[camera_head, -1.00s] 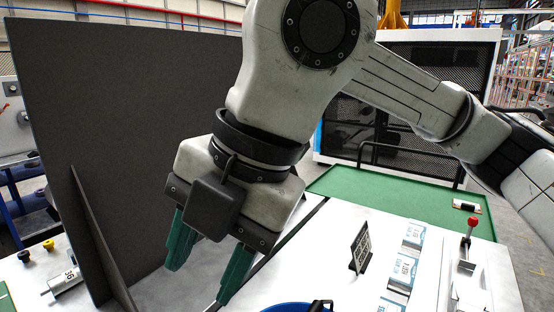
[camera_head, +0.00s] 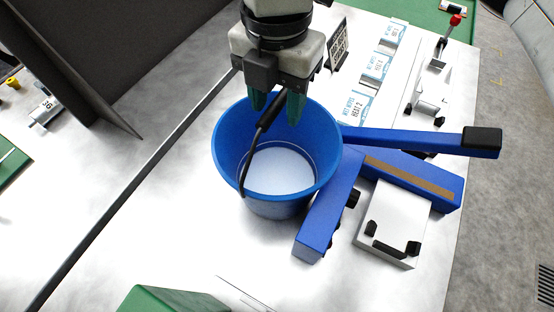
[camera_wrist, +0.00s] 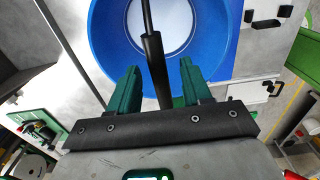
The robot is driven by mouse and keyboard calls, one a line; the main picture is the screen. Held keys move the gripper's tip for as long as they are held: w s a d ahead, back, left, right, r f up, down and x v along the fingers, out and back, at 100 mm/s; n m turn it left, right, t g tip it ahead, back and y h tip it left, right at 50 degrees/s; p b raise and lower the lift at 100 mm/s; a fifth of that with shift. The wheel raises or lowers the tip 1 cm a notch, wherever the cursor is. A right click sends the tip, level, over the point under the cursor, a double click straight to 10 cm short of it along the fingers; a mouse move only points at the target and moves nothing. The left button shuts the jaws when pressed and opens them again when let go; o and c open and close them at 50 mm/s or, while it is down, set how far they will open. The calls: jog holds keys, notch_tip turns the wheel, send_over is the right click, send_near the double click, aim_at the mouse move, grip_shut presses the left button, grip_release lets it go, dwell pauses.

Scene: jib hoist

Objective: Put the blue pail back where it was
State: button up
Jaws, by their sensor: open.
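The blue pail (camera_head: 222,150) stands upright on the white table, with a pale round bottom showing inside. Its black handle (camera_head: 258,145) slants across the opening, with a thicker grip part near the far side. My gripper (camera_head: 278,108) is over the pail's far rim, open, with its green fingers pointing down. In the wrist view the open fingers (camera_wrist: 155,82) stand on either side of the handle's black grip (camera_wrist: 153,62), and the pail (camera_wrist: 104,40) fills the middle behind them. I cannot tell whether a finger touches the handle.
A blue jib arm (camera_head: 420,138) with a black end and blue base beams (camera_head: 325,215) stands right beside the pail. A white block (camera_head: 392,225) with black handles is near it. Labelled boxes (camera_head: 358,105) and a dark panel (camera_head: 75,45) stand farther back. Clear table lies left of the pail.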

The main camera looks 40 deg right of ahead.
jog(key=shift+f, duration=1.35)
jog(key=shift+f+b, duration=0.2)
jog(key=shift+b, duration=0.3)
jog(key=shift+c, duration=0.3)
grip_shut()
dwell(0.9)
